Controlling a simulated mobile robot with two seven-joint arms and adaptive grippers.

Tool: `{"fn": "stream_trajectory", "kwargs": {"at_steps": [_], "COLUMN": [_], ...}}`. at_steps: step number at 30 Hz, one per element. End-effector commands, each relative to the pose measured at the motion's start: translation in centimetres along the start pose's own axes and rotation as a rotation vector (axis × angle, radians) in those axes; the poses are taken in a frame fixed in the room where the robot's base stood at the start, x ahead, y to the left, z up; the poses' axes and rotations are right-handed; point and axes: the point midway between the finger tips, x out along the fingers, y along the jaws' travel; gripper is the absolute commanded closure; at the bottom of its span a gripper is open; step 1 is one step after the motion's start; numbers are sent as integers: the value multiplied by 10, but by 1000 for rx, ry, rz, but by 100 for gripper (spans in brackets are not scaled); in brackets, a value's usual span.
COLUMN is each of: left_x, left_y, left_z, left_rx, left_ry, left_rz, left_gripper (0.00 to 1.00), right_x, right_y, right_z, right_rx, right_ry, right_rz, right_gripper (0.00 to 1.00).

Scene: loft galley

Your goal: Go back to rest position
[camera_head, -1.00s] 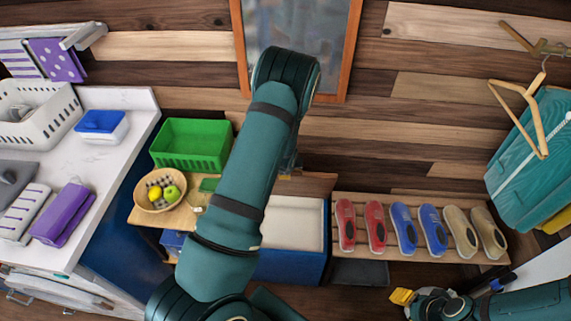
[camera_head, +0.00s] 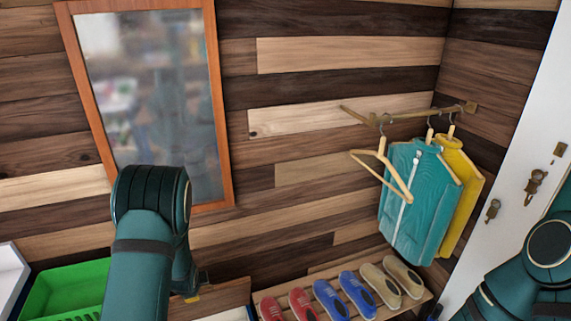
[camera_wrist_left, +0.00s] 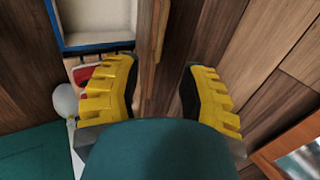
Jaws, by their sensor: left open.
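My left arm rises at the lower left of the head view, in front of the wall and mirror. Only a bit of yellow on my left gripper (camera_head: 192,299) shows there, beside the arm. In the left wrist view the left gripper (camera_wrist_left: 160,92) has its two yellow fingers wide apart, with nothing between them. Part of my right arm shows at the right edge of the head view; its gripper is not visible.
A framed mirror (camera_head: 150,90) hangs on the wood wall. A green basket (camera_head: 65,292) is at lower left. Several shoes (camera_head: 358,294) stand on a rack. A teal garment (camera_head: 420,195) and a yellow garment (camera_head: 462,190) hang from a rail (camera_head: 410,114) at right, near a white door (camera_head: 530,150).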

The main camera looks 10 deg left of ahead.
Motion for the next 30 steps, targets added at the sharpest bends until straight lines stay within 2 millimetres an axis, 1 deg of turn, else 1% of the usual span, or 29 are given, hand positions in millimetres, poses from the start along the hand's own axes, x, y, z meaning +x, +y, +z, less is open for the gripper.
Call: {"fn": "stream_trajectory", "kwargs": {"at_steps": [2, 5, 8, 9, 11, 12, 15, 18, 21, 23, 26, 30], "left_x": [3, 6, 5, 2, -7, -14, -36, -57, -73, -80, -84, -85], "left_y": [13, 50, 106, 131, 168, 191, 239, 274, 294, 301, 306, 305], "left_z": [-6, -24, -53, -66, -86, -97, -122, -138, -148, -151, -153, -153], "left_rx": [-41, -171, -381, -476, -621, -715, -919, -1074, -1173, -1207, -1236, -1239], "left_ry": [13, 46, 82, 92, 100, 98, 78, 43, 11, -2, -13, -14], "left_rz": [21, 84, 192, 244, 326, 381, 509, 610, 675, 698, 714, 715], "left_gripper": [59, 59, 59, 59, 59, 59, 59, 59, 59, 59, 59, 59], "right_x": [3, 10, 20, 24, 30, 34, 43, 49, 52, 53, 53, 53], "right_y": [1, 3, 7, 8, 11, 12, 15, 17, 18, 18, 19, 18], "right_z": [0, 2, 5, 6, 8, 8, 11, 12, 13, 14, 14, 14], "right_rx": [0, -1, -1, -2, -2, -3, -4, -4, -5, -5, -6, -6], "right_ry": [0, -2, -6, -7, -10, -11, -14, -16, -18, -18, -18, -18], "right_rz": [0, 1, 2, 2, 3, 3, 4, 5, 5, 5, 6, 6], "right_gripper": [53, 53, 53, 53, 53, 53, 53, 53, 53, 53, 53, 53]}}
